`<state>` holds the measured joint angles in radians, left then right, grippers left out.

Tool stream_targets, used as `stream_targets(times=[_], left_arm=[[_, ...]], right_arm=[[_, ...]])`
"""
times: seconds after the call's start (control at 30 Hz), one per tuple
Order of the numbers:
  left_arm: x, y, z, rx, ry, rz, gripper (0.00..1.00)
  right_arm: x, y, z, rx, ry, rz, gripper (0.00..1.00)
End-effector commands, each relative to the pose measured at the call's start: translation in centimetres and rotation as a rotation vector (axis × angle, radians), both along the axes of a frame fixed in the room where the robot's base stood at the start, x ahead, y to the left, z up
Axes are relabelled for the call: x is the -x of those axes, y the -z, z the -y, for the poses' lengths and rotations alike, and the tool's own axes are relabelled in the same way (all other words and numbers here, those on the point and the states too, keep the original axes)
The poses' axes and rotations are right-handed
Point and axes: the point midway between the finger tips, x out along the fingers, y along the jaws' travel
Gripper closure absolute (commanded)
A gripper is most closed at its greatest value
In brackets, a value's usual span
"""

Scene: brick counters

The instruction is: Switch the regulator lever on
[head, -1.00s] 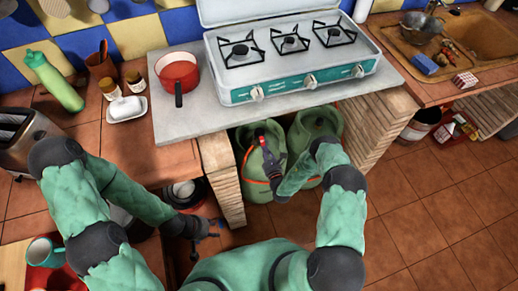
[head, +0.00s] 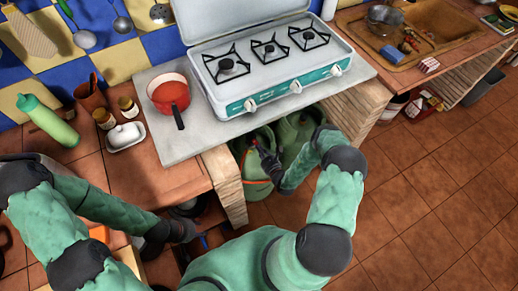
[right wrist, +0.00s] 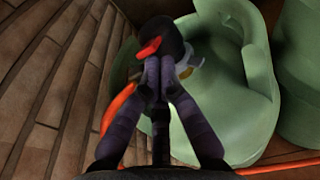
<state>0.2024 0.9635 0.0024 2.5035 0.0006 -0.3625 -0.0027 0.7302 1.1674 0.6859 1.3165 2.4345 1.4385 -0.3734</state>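The regulator (right wrist: 165,38) is a dark, rounded part on top of a green gas cylinder (right wrist: 225,115) in the right wrist view. Its red lever (right wrist: 148,48) sticks out toward the left. My right gripper (right wrist: 159,68) has its fingers together, with the tips right at the regulator beside the lever. I cannot tell whether they touch it. In the head view my right gripper (head: 264,156) reaches under the stove counter to the left cylinder (head: 254,185), and the lever is not clear there. My left gripper (head: 203,241) is low beside the left counter, mostly hidden.
A second green cylinder (head: 296,132) stands to the right. An orange hose (right wrist: 118,105) runs by the cylinder. A brick wall (right wrist: 50,85) is close on the left. The stove (head: 270,62) and red pot (head: 170,95) are on the counter above. Floor (head: 420,200) is open at right.

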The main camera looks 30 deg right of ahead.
Motion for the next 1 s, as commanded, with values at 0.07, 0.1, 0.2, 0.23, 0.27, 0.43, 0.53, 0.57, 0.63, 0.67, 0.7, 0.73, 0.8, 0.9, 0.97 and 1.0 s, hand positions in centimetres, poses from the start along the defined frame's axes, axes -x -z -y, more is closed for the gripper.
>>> stream_targets(times=[0.07, 0.1, 0.2, 0.23, 0.27, 0.43, 0.53, 0.57, 0.63, 0.67, 0.7, 0.73, 0.8, 0.9, 0.97, 1.0], left_arm=[[0.0, 0.2, 0.0, 0.0, 0.0, 0.0, 0.6], [0.0, 0.2, 0.0, 0.0, 0.0, 0.0, 0.6], [0.0, 0.2, 0.0, 0.0, 0.0, 0.0, 0.6], [0.0, 0.2, 0.0, 0.0, 0.0, 0.0, 0.6], [0.0, 0.2, 0.0, 0.0, 0.0, 0.0, 0.6], [0.0, 0.2, 0.0, 0.0, 0.0, 0.0, 0.6], [0.0, 0.2, 0.0, 0.0, 0.0, 0.0, 0.6], [0.0, 0.2, 0.0, 0.0, 0.0, 0.0, 0.6], [0.0, 0.2, 0.0, 0.0, 0.0, 0.0, 0.6], [0.0, 0.2, 0.0, 0.0, 0.0, 0.0, 0.6], [0.0, 0.2, 0.0, 0.0, 0.0, 0.0, 0.6], [0.0, 0.2, 0.0, 0.0, 0.0, 0.0, 0.6], [0.0, 0.2, 0.0, 0.0, 0.0, 0.0, 0.6], [0.0, 0.2, 0.0, 0.0, 0.0, 0.0, 0.6], [0.0, 0.2, 0.0, 0.0, 0.0, 0.0, 0.6], [0.0, 0.2, 0.0, 0.0, 0.0, 0.0, 0.6]], right_arm=[[0.0, 0.2, 0.0, -0.001, 0.0, -0.001, 1.0], [0.0, 0.2, 0.0, -0.001, 0.0, -0.001, 1.0], [0.1, 0.2, 0.0, -0.001, 0.0, -0.001, 1.0], [0.3, 0.2, 0.0, -0.001, 0.0, -0.001, 1.0], [0.4, 0.2, 0.0, -0.001, 0.0, -0.002, 1.0], [2.6, -0.2, 0.1, -0.003, 0.002, -0.003, 1.0], [4.6, -0.5, 0.2, -0.002, 0.003, -0.003, 1.0], [5.2, -0.6, 0.3, -0.003, 0.005, -0.003, 1.0], [6.6, -0.7, 0.3, -0.002, 0.003, -0.004, 1.0], [7.2, -0.9, 0.3, -0.002, 0.004, -0.003, 1.0], [7.9, -1.0, 0.4, -0.002, 0.004, -0.003, 1.0], [8.5, -1.0, 0.4, -0.002, 0.004, -0.003, 1.0], [9.6, -1.2, 0.4, -0.002, 0.003, -0.003, 1.0], [10.8, -1.4, 0.4, -0.002, 0.002, -0.003, 1.0], [11.3, -1.5, 0.4, -0.002, 0.001, -0.003, 1.0], [11.5, -1.5, 0.4, -0.002, 0.001, -0.002, 1.0]])
